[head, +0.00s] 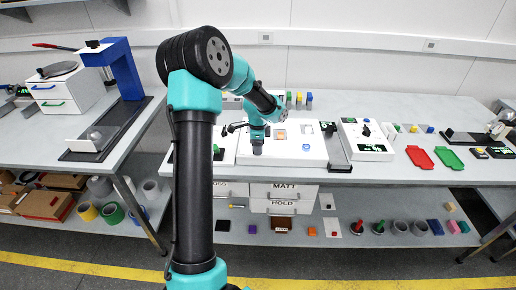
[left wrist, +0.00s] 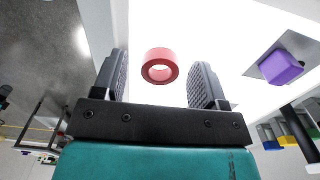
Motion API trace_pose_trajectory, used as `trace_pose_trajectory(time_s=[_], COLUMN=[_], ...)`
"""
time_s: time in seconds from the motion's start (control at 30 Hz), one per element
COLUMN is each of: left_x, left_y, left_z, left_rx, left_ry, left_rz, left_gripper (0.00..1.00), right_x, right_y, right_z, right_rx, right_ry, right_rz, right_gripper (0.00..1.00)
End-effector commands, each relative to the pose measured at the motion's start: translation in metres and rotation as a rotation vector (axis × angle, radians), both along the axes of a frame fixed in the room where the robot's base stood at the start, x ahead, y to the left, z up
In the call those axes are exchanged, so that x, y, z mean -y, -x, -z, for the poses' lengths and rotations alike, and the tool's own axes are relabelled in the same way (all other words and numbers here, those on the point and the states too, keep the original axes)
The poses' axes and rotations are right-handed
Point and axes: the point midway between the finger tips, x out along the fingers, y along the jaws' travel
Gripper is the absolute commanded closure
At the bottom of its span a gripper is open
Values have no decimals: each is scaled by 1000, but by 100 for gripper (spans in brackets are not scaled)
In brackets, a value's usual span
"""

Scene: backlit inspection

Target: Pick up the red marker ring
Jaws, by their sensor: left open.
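The red marker ring (left wrist: 147,66) shows in the left wrist view, lying on a bright white surface. It appears between the two dark ribbed fingers of my left gripper (left wrist: 161,88), beyond them and not touching either one. The left gripper is open and empty. In the head view the left gripper (head: 257,148) points down over the white lit panel (head: 308,160) on the middle bench; I cannot make out the ring there, and the gripper probably hides it. My right gripper is not in view.
The panel also carries an orange piece (head: 280,134) and a blue piece (head: 306,147). A red tray (head: 419,157) and a green tray (head: 449,158) lie further right.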

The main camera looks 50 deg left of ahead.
Motion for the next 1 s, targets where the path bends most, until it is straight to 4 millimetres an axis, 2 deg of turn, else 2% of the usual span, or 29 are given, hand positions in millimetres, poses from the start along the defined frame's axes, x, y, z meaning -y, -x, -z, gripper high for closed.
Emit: trace_pose_trajectory(time_s=[0.23, 0.77, 1.0], left_x=[0, 0, 0], left_y=[0, 0, 0], left_z=[0, 0, -1], left_rx=[0, 0, 0], left_ry=[0, 0, 0], left_rz=[0, 0, 0], left_gripper=[34, 85, 87], right_x=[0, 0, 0], right_y=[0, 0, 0], right_z=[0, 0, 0], right_rx=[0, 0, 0], right_ry=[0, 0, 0], right_rz=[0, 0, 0], right_gripper=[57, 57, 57])
